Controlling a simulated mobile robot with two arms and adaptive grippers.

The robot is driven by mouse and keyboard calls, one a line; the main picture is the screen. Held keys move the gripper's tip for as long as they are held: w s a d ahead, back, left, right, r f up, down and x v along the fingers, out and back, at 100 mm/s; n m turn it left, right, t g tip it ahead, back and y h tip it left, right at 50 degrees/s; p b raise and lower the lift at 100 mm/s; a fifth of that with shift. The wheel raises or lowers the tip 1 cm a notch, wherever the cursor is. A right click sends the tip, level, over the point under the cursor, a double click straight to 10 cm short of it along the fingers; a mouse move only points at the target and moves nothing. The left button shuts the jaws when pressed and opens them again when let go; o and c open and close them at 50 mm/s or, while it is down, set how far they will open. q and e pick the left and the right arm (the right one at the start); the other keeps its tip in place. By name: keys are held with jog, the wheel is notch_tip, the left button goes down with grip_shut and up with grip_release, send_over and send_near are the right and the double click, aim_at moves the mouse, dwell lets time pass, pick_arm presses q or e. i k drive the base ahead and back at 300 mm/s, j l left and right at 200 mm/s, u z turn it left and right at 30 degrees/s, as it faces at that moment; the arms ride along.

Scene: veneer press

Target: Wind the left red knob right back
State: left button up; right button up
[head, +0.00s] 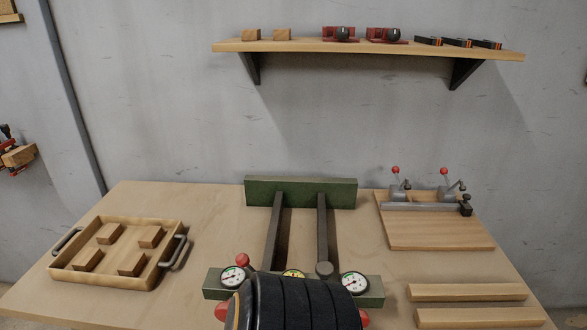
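The green veneer press stands mid-table, with a rear plate (300,192), two dark bars and a front beam (376,291) carrying round gauges. A red knob (221,311) shows in part at the front left, below the left gauge (232,277). Another red knob (363,318) shows in part at the front right. A red ball (242,260) sits above the left gauge. A black, ribbed arm part of mine covers the middle of the press front and partly hides both front knobs. Neither gripper's fingers can be seen.
A wooden tray (115,219) with several blocks stands at the left. A board (437,234) with two red-tipped clamps (395,170) lies at the right. Two wood strips (467,292) lie at the front right. A wall shelf (350,47) hangs above.

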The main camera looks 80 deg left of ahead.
aim_at(221, 311)
jog(key=u, duration=2.6)
